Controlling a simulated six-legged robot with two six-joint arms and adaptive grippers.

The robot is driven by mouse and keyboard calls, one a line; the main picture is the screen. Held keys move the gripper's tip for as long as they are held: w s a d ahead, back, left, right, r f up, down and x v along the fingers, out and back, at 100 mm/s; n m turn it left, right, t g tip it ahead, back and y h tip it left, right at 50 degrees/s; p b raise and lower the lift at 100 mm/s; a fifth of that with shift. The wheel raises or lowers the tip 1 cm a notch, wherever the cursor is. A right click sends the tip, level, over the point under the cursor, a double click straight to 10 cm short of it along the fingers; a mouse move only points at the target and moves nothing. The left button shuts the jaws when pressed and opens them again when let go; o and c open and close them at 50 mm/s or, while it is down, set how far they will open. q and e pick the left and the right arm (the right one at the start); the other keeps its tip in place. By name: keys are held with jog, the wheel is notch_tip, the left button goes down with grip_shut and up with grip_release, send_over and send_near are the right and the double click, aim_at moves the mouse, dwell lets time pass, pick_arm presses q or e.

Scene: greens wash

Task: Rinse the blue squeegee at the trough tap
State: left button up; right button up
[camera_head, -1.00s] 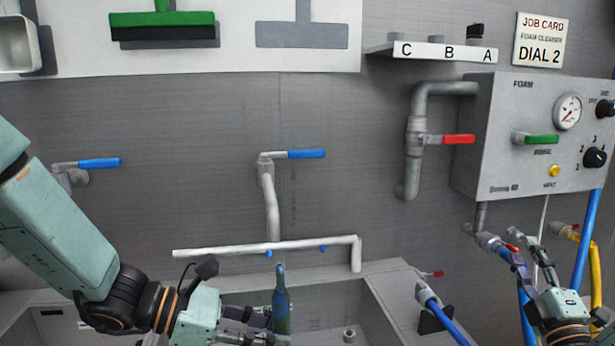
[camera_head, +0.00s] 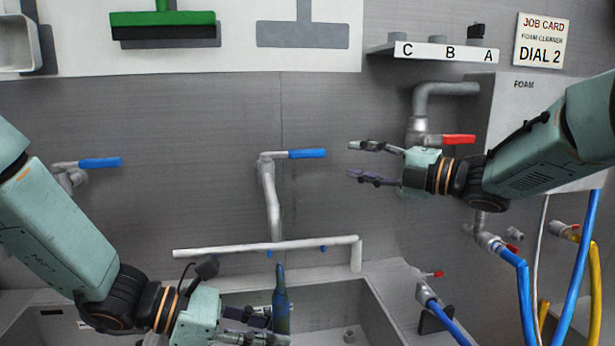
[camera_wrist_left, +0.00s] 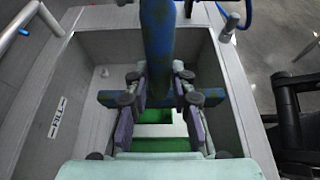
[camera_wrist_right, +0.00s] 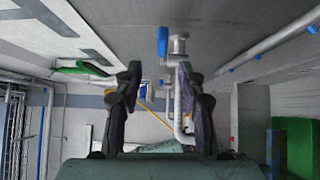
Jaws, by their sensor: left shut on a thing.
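My left gripper (camera_head: 275,328) is shut on the blue squeegee (camera_head: 281,300) and holds it over the trough (camera_head: 375,312), handle pointing up. The left wrist view shows the squeegee's handle (camera_wrist_left: 158,45) and its blue crosspiece (camera_wrist_left: 213,97) by the fingers. The trough tap has a blue lever (camera_head: 306,154) pointing right and a pipe (camera_head: 271,205) down to a pale spray bar (camera_head: 225,249). No water shows. My right gripper (camera_head: 362,162) is open and empty, right of the lever. In the right wrist view a blue lever (camera_wrist_right: 162,42) shows between its fingers.
A grey foam panel (camera_head: 500,110) stands behind my right arm. A red-handled valve (camera_head: 457,140) is close to my right gripper. Blue (camera_head: 524,290) and yellow (camera_head: 595,270) hoses hang at the right. A green squeegee (camera_head: 165,20) hangs on the wall board. Another blue lever (camera_head: 100,163) is at the left.

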aim_at(315, 155)
jog(key=x, duration=1.2)
jog(key=shift+a+f, duration=0.3)
jog(key=shift+d, duration=0.15)
jog(key=shift+c, duration=0.5)
jog(key=shift+c, duration=0.7)
grip_shut()
